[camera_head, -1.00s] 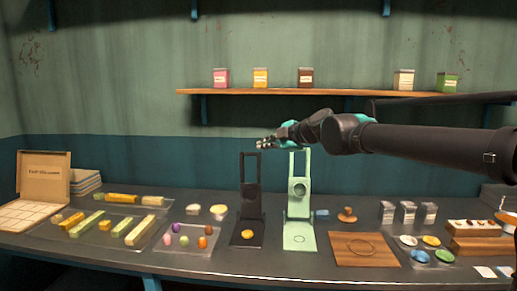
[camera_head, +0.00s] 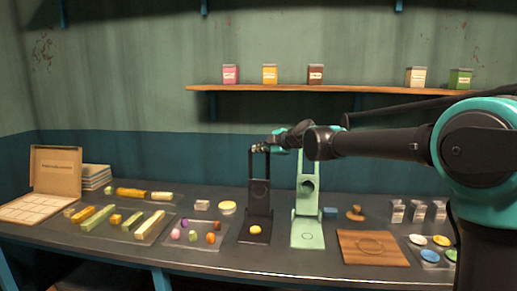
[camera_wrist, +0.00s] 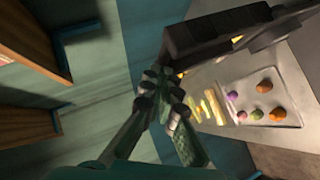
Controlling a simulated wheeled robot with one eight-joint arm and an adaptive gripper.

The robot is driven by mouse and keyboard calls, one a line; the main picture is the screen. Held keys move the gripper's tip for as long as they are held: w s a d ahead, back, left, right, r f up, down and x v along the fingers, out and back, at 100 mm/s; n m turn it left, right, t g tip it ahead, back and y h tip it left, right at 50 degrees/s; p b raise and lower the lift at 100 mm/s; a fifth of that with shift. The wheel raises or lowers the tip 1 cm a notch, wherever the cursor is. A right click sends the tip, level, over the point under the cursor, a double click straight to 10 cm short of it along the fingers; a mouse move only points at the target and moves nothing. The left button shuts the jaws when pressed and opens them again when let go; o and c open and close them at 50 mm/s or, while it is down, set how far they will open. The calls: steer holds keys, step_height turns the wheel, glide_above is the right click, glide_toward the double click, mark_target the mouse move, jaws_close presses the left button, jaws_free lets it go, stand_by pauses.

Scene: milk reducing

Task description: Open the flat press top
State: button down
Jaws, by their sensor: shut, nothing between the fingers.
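Two presses stand side by side on the table. The black press (camera_head: 258,198) has its frame-like top raised upright, with a yellow piece (camera_head: 255,230) on its base. The pale green press (camera_head: 307,202) on its right also has its top raised. I cannot tell which one is the flat press. My gripper (camera_head: 261,148) is shut and empty at the height of the black press's upper edge; contact is unclear. In the wrist view my gripper (camera_wrist: 165,88) has its fingertips together, beside the dark press (camera_wrist: 208,32).
A wooden shelf (camera_head: 330,89) with several small boxes is on the back wall. A clear tray (camera_head: 198,245) of coloured pieces lies left of the black press. A wooden board (camera_head: 370,250) lies right of the green one. A cardboard box (camera_head: 55,172) stands far left.

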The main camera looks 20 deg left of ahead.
steer(key=w+a+m+g+h, duration=0.1)
steer(key=w, duration=0.6)
steer(key=shift+w+a+g, duration=0.2)
steer(key=shift+a+g, duration=0.2)
steer(key=shift+f, duration=0.1)
